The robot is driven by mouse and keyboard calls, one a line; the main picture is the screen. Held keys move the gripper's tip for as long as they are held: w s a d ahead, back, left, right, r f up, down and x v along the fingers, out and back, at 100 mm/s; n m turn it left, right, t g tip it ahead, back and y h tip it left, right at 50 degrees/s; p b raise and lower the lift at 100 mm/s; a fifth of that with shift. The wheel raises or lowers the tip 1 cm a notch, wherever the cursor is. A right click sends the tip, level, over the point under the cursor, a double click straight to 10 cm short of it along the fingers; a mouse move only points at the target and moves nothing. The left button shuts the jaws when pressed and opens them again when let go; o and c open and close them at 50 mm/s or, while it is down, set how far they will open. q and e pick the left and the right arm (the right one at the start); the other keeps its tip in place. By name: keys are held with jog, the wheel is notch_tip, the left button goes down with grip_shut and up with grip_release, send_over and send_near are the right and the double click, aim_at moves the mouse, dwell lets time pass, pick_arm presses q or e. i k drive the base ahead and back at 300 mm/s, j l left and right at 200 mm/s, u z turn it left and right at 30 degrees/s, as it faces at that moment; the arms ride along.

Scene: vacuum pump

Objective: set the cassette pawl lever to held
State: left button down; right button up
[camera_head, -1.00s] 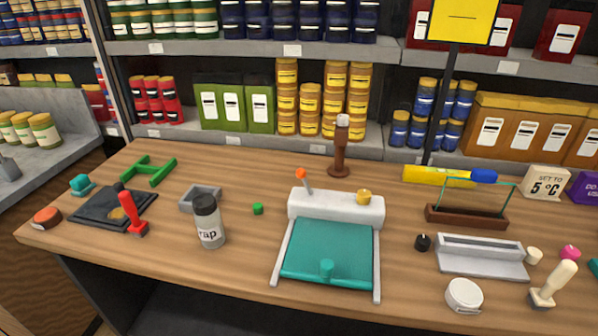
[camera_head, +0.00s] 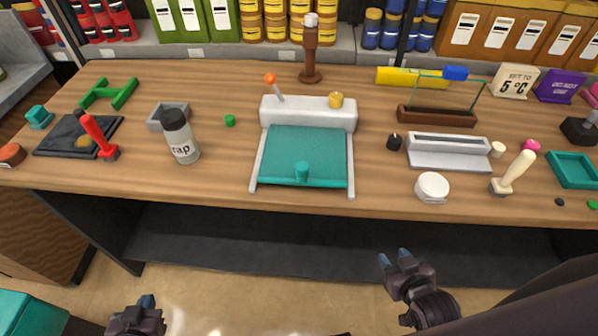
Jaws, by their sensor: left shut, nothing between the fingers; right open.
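A white device (camera_head: 300,113) with a teal sliding tray (camera_head: 306,151) between two pale rails stands mid-table. A thin lever with an orange tip (camera_head: 271,79) rises at its back left, leaning left. A yellow knob (camera_head: 336,100) sits on its right top. No label shows which lever is the cassette pawl lever. My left gripper (camera_head: 146,302) is shut and empty, low in front of the table. My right gripper (camera_head: 394,258) is open and empty, below the table's front edge, apart from everything.
To the right are a black knob (camera_head: 394,142), a round white tin (camera_head: 432,186) and a cream-handled lever (camera_head: 513,172). Shelves line the back.

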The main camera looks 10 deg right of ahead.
aim_at(270, 78)
jog(key=i+j, duration=0.1)
jog(key=j, duration=0.75)
jog(key=i+j+z, duration=0.1)
jog(key=j, duration=1.65)
jog(key=i, duration=0.05)
